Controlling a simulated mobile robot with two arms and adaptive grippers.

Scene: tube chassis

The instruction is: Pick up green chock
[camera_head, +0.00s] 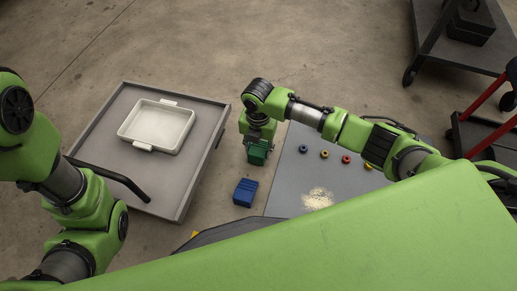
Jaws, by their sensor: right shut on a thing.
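The green chock (257,155) is a small dark green block near the middle of the head view. My right gripper (257,146) points down and is shut on the chock. The gripper and wrist partly hide the top of the chock. The chock is beside the left edge of the grey work surface (287,196); I cannot tell its exact height. My left arm is at the left edge of the view, and its gripper does not show.
A blue block (245,192) lies just below the green chock in the picture. A grey cart (98,142) bears a white tray (157,126) at left. Several coloured rings and a pale granular patch (318,199) lie on the work surface. Dark carts stand at right.

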